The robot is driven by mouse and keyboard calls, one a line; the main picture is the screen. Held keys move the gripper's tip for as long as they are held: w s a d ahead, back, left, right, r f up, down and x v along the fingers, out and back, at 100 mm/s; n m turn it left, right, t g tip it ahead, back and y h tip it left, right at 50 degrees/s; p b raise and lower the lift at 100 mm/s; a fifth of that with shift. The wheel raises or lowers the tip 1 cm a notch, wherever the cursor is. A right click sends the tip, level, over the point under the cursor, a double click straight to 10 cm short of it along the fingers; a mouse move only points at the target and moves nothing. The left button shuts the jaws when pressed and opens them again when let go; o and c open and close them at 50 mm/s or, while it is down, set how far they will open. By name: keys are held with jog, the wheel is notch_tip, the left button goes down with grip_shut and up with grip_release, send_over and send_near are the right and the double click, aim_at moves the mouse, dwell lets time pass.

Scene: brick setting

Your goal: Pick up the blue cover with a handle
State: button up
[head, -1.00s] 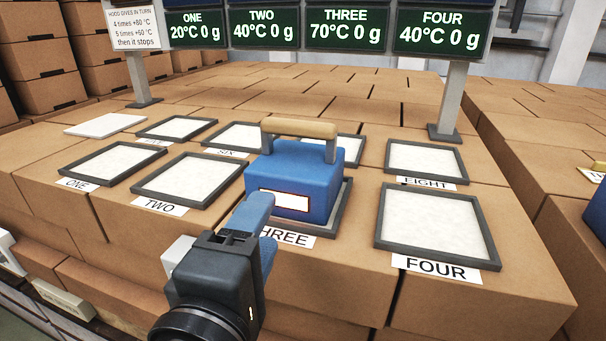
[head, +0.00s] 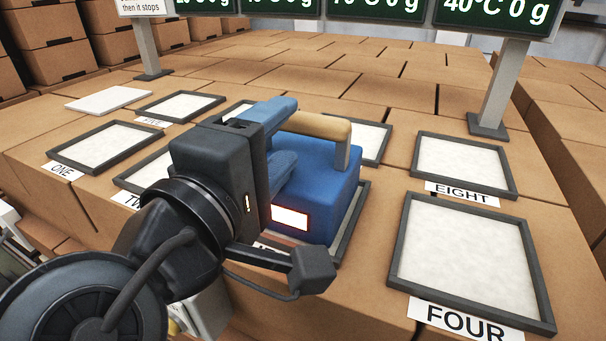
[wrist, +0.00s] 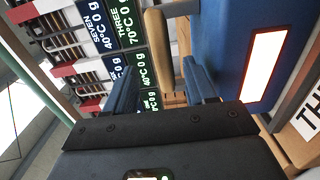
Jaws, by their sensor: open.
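The blue cover (head: 325,190) is a block with a pale glowing label on its front and a wooden handle (head: 322,125) on grey posts. It sits on the framed pad THREE (head: 354,220). My gripper (head: 283,135) is open at the left of the handle, its blue fingers level with the handle's near end. In the wrist view, the handle (wrist: 155,50) lies ahead, in line with the gap between my fingers (wrist: 160,88), and the cover (wrist: 228,50) is to the right. I cannot tell whether the fingers touch the handle.
Framed white pads stand around the cover: ONE (head: 105,147), FOUR (head: 460,255) and EIGHT (head: 462,163) among them. A display post (head: 500,90) stands at the back right. A white plate (head: 108,98) lies at the back left. Brown boxes form the surface.

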aim_at(296, 125)
jog(key=x, duration=0.4)
jog(key=shift+d+f+p, duration=0.1)
jog(key=shift+f+p, duration=0.1)
jog(key=shift+p, duration=0.15)
jog(key=shift+c, duration=0.2)
grip_shut()
dwell(0.8)
jog(key=shift+r, duration=0.15)
